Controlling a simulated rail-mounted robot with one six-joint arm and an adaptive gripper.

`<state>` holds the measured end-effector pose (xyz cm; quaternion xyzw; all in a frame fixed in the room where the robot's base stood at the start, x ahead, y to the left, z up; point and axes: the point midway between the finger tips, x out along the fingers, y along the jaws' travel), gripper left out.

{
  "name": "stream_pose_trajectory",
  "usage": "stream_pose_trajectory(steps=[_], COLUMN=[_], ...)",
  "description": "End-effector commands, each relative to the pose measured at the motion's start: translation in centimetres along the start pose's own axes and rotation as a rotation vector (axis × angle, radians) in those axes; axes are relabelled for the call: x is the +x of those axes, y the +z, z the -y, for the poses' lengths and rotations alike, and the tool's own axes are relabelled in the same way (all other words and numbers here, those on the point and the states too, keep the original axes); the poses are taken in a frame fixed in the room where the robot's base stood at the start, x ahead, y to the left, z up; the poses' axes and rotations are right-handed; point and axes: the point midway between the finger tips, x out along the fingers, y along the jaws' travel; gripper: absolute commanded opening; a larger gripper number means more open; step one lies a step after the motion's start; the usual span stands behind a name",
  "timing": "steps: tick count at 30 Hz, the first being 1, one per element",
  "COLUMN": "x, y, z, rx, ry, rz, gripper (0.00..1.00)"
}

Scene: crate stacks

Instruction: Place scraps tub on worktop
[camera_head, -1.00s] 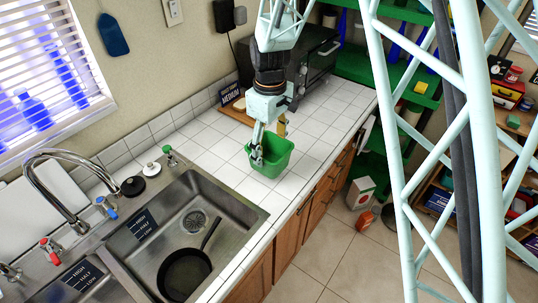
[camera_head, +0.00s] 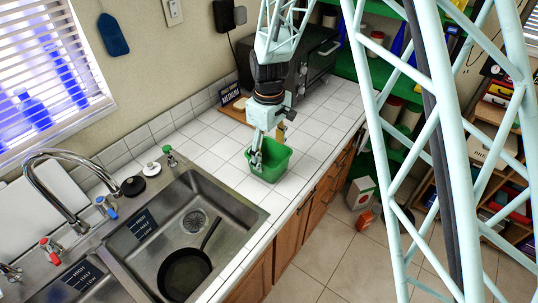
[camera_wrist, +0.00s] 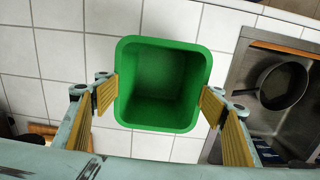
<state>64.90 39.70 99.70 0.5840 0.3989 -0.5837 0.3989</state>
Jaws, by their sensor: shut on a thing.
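The scraps tub, a green open-topped square tub (camera_head: 273,171), is upright over the white-tiled worktop (camera_head: 211,148), to the right of the sink. I cannot tell whether its base touches the tiles. It looks empty in the wrist view (camera_wrist: 161,125). My gripper (camera_head: 262,152) reaches down from above and is shut on the tub. In the wrist view my gripper's yellow-padded fingers (camera_wrist: 159,100) press on opposite outer sides of the tub near its rim.
A steel sink (camera_head: 228,203) with a black pan (camera_head: 184,272) lies to the left. A dark oven (camera_head: 318,58) and a small sign (camera_head: 230,93) stand behind. The worktop's front edge (camera_head: 308,188) is close on the right. Tiles around the tub are clear.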

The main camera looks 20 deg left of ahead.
Motion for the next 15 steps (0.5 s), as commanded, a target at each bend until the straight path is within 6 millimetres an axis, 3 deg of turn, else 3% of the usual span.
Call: stream_pose_trajectory(steps=[5,6,10,15], x=[0.38,0.37,0.32,0.31], y=[0.01,0.01,0.01,0.01], z=[0.00,0.01,0.01,0.01], rx=[0.000,0.000,0.000,0.000], ry=[0.000,0.000,0.000,0.000], rz=[0.000,0.000,0.000,0.000], gripper=[0.52,0.65,0.77,0.77])
